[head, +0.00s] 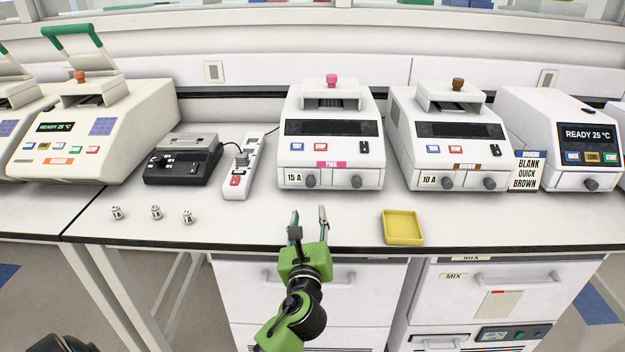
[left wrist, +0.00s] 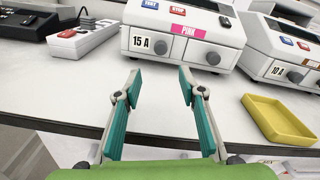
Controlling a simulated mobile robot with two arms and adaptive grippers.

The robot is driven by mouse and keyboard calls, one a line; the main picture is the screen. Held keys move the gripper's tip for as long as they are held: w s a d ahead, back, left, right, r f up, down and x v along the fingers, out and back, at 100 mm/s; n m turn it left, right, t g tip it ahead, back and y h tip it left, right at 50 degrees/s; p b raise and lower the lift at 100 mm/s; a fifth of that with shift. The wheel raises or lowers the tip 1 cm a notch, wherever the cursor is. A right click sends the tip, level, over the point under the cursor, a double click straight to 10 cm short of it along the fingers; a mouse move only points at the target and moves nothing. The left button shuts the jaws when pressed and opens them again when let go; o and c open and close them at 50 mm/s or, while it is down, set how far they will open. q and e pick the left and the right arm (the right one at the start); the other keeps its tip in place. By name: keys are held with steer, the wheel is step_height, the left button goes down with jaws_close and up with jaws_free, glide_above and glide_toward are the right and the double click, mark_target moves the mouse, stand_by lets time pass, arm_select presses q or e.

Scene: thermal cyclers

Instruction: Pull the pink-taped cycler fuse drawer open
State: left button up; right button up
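The pink-taped cycler (head: 330,140) stands on the bench in the middle of the head view, white with a dark screen and a pink knob on top. Its front carries a pink label (left wrist: 191,31), a "15 A" tag and two round dark knobs; the right knob (left wrist: 213,58) shows clearly in the left wrist view. Whether the fuse drawer is open or shut is hard to tell; the front looks flush. My left gripper (head: 308,214) is open and empty, in front of the cycler and apart from it, fingers pointing at its front. My right gripper is not in view.
A brown-taped cycler (head: 447,140) marked 10 A stands to the right. A yellow tray (head: 402,227) lies near the bench's front edge. A power strip (head: 240,170) and a black device (head: 182,162) stand to the left, with small fuses (head: 156,212) on the bench.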

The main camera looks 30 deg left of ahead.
mark_target(310, 184)
arm_select(q)
steer(key=shift+w+a+r, duration=0.1)
steer(key=shift+w+a, duration=0.05)
steer(key=shift+w, duration=0.15)
steer(key=shift+w+a+r, duration=0.15)
steer(key=shift+w, duration=0.1)
steer(key=x, duration=0.4)
steer(key=shift+w+a+r+p, duration=0.15)
steer(key=shift+w+a+p, duration=0.05)
steer(key=shift+w+p, duration=0.15)
steer(key=x, duration=0.5)
steer(key=shift+w+a, duration=0.15)
steer(key=shift+w, duration=0.2)
steer(key=shift+w+a, duration=0.3)
steer(key=shift+w, duration=0.15)
steer(key=shift+w+a, duration=0.1)
steer(key=shift+w, duration=0.05)
jaws_close()
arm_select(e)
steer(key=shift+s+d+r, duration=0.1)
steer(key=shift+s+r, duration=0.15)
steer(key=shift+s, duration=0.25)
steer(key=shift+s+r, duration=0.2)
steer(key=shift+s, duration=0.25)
